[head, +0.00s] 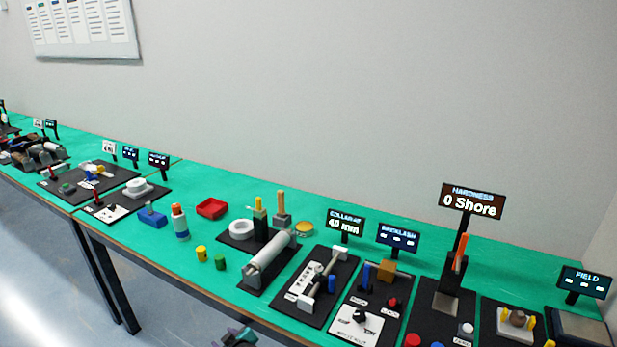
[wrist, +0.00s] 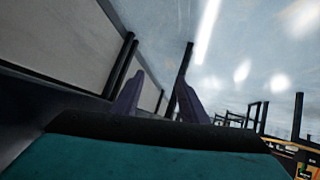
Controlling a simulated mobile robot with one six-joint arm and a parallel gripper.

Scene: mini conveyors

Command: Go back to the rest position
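My gripper (head: 236,338) shows only in part at the bottom edge of the head view, in front of the bench (head: 170,277) and apart from everything on it. In the wrist view my gripper's two purple-grey fingers (wrist: 158,100) stand apart with a clear gap between them. Nothing is held between them.
The green bench carries a conveyor roller (head: 270,256), a red tray (head: 211,208), a blue block (head: 152,217) and a collar gauge (head: 322,283). A hardness stand (head: 447,290) rises at the right. The floor (head: 60,290) at left front is clear.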

